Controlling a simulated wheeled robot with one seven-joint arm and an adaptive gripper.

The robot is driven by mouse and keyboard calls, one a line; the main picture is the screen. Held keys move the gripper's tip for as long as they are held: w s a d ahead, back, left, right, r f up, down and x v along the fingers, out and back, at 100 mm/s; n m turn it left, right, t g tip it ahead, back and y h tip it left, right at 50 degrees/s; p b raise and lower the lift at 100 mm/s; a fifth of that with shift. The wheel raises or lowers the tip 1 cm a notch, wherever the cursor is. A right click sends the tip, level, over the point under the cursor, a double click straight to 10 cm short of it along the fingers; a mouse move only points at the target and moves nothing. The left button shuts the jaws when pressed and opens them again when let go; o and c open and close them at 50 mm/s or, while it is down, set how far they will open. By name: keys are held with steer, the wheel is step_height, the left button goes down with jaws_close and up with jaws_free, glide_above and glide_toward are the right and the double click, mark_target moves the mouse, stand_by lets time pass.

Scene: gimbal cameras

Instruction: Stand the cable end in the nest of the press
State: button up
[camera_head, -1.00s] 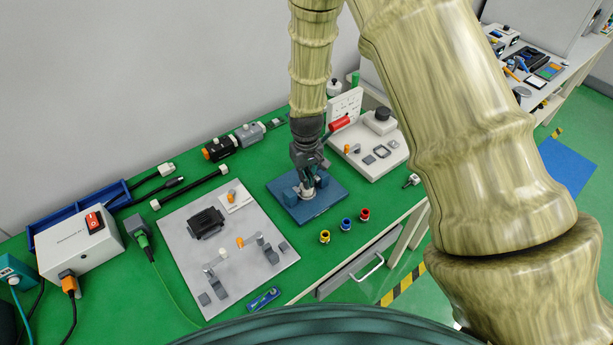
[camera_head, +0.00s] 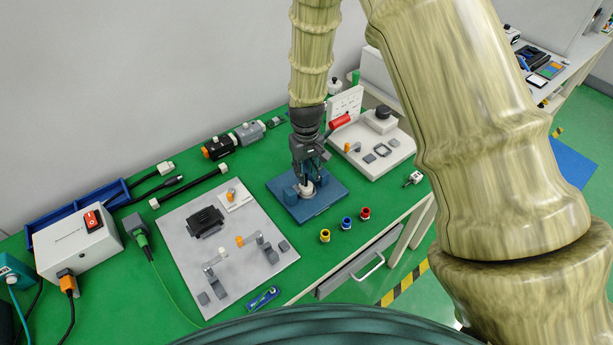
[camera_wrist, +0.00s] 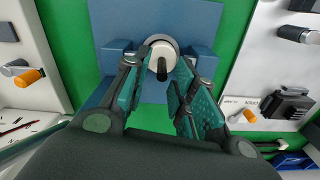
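The blue press (camera_head: 333,187) has a flat plate with blue blocks and stands under my gripper on the green bench. A pale round piece with a dark centre (camera_wrist: 162,50) sits between the blocks in the wrist view. I cannot tell how much of it is nest and how much is cable end. My gripper (camera_wrist: 165,62) points down over it, and it also shows in the head view (camera_head: 307,180). Its two teal fingers stand apart on either side of the round piece, with green bench visible between them. Any contact at the fingertips is unclear.
Yellow (camera_head: 325,236), blue (camera_head: 346,223) and red (camera_head: 365,214) small rings stand near the front edge. A grey fixture plate (camera_head: 185,240) lies to the left. A pale panel device with a red handle (camera_head: 340,122) stands to the right. A black cable (camera_head: 190,187) lies behind.

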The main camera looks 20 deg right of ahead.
step_height(320, 180, up, 10)
steer(key=b, duration=0.2)
steer(key=shift+b, duration=0.3)
steer(key=shift+f, duration=0.1)
stand_by(0.4)
